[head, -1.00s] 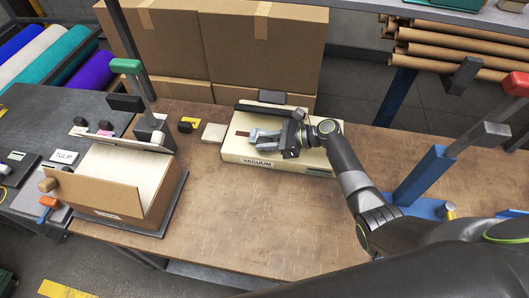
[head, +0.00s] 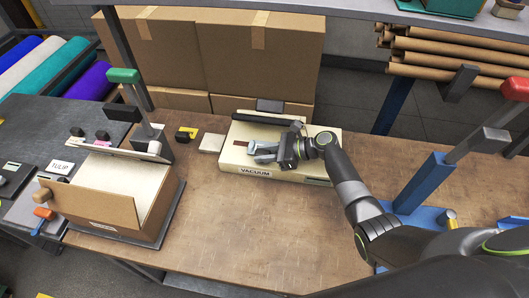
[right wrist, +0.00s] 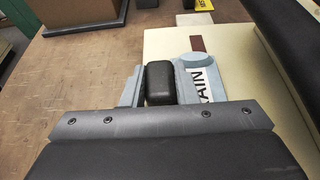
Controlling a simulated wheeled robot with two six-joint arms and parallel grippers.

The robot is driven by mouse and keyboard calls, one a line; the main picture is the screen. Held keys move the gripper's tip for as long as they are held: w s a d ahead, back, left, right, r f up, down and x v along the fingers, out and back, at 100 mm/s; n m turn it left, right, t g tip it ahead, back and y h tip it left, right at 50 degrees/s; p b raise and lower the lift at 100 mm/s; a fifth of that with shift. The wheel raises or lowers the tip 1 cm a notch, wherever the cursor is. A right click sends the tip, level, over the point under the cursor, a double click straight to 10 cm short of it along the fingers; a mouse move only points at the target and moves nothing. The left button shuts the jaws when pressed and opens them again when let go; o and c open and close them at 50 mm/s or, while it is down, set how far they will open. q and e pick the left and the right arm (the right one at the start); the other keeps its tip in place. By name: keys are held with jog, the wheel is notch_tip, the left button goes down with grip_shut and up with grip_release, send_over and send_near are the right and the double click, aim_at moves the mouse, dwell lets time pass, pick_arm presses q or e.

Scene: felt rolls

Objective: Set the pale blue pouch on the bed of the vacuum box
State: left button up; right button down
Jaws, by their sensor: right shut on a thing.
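The vacuum box (head: 229,164) is a low cream box with a VACUUM label on its front, lying on the brown bench. My right gripper (head: 279,150) is over its bed, shut on the pale blue pouch (head: 263,154). In the right wrist view the pouch (right wrist: 188,66) carries a white label reading RAIN. It shows on both sides of a dark finger (right wrist: 160,84), with the cream top of the vacuum box (right wrist: 240,85) behind. I cannot tell whether the pouch touches the bed. My left gripper is not in view.
A dark bar (head: 268,120) runs along the back of the vacuum box. To the left are a small pale block (head: 211,143), a yellow and black item (head: 187,133) and an open cardboard box (head: 95,204). The bench front (head: 260,235) is clear.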

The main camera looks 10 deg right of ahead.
aim_at(269, 152)
jog(key=shift+f, duration=0.3)
jog(key=c, duration=1.1)
grip_release()
jog(key=shift+o, duration=0.2)
jog(key=p+v, duration=0.3)
jog(key=v, duration=0.3)
jog(key=shift+r+p, duration=0.3)
jog(key=shift+p, duration=0.1)
jog(key=p+v, duration=0.2)
jog(key=v, duration=0.3)
jog(key=p+v, duration=0.2)
jog(key=v, duration=0.3)
jog(key=shift+s+d+f, duration=0.1)
jog(key=shift+d+f, duration=0.1)
jog(key=shift+s+d+r, duration=0.15)
jog(key=shift+d, duration=0.25)
